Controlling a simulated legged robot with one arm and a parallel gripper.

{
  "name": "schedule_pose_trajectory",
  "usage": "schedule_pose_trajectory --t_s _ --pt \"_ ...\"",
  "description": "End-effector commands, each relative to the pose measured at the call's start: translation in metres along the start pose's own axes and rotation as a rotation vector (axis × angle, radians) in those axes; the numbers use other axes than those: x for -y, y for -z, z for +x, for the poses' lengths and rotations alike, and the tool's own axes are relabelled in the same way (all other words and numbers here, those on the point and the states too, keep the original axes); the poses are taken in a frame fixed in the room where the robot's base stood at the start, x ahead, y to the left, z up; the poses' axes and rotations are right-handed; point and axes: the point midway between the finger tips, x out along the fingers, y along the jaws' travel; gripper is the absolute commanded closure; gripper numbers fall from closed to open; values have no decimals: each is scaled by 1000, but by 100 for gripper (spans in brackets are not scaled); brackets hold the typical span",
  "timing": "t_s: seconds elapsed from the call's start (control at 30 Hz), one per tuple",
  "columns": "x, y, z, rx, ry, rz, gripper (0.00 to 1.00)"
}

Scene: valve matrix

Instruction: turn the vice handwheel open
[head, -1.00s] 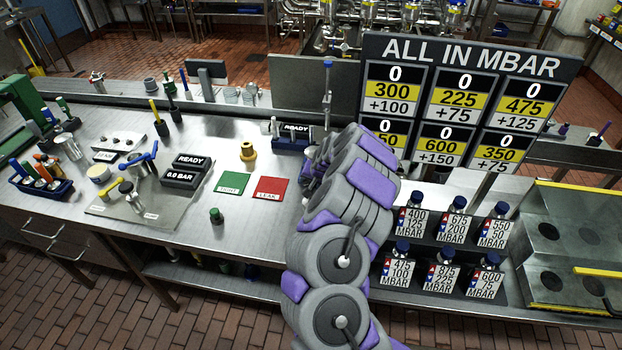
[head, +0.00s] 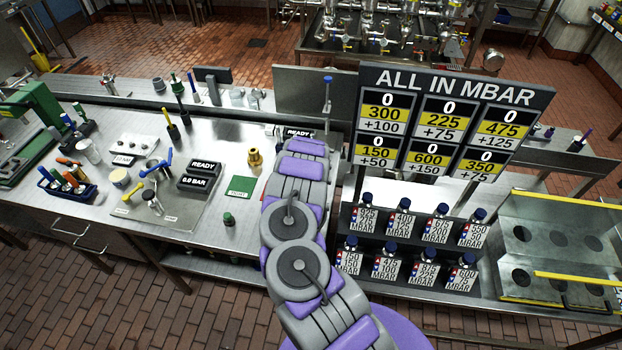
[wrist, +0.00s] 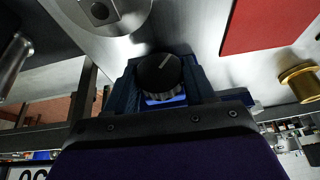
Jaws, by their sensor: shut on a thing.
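The vice handwheel (wrist: 160,72) is a round dark knob with a white line on its face, in the middle of the wrist view.
A red card (wrist: 270,22) and a brass fitting (wrist: 299,80) lie to the right in the wrist view. In the head view a green card (head: 240,187) lies left of my arm. The pressure board (head: 445,125) and a bottle rack (head: 400,285) stand to its right.

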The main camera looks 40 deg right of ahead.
Motion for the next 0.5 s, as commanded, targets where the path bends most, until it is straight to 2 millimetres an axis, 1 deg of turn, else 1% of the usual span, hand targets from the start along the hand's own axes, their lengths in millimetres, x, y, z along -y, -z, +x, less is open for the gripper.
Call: schedule_pose_trajectory --t_s 0.03,0.5 --pt "0 0 -4 2 -20 -13 76" --pt "4 0 -1 -2 -186 -82 76"
